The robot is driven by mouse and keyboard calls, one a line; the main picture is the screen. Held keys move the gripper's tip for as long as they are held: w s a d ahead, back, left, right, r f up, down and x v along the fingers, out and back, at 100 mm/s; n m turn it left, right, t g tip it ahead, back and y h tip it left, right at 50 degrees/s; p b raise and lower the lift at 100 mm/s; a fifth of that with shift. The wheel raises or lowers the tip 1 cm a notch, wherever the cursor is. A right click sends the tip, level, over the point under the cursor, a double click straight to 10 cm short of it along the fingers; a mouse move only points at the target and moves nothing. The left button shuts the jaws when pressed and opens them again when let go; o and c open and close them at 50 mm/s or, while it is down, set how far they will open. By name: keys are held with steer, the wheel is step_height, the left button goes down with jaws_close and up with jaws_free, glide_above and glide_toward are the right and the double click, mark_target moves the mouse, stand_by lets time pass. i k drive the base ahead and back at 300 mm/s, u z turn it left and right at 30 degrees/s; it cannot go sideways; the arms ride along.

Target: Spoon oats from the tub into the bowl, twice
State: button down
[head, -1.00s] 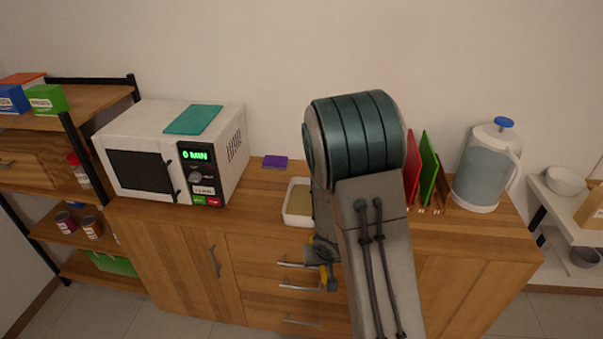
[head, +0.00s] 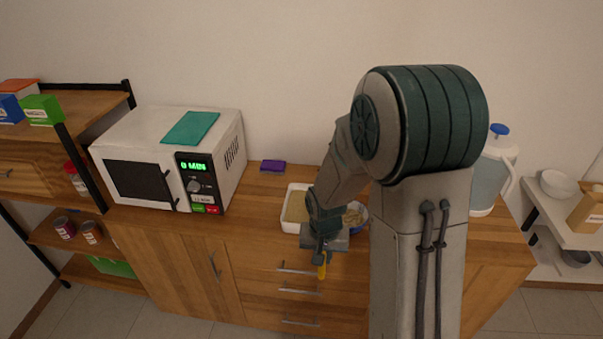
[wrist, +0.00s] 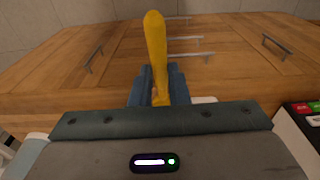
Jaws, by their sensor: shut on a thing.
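The white tub (head: 286,217) of tan oats stands on the wooden counter, partly covered by my arm. My gripper (head: 321,250) is in front of the tub's right side, near the counter's front edge. It is shut on a yellow spoon (head: 322,269). In the wrist view the spoon's handle (wrist: 156,45) rises from between the blue fingers (wrist: 158,88). The spoon's scoop end is hidden, so I cannot tell if it holds oats. A blue bowl (head: 364,212) shows between my gripper and my upper arm, with tan matter in it.
A white microwave (head: 135,180) stands on the left of the counter, with a teal mat on top. A purple block (head: 273,166) lies behind the tub. A jug with a blue lid (head: 489,175) stands at the right, partly behind my arm. Counter between microwave and tub is clear.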

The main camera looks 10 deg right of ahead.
mark_target(294, 212)
steer(key=i, duration=0.9)
steer(key=u, duration=0.05)
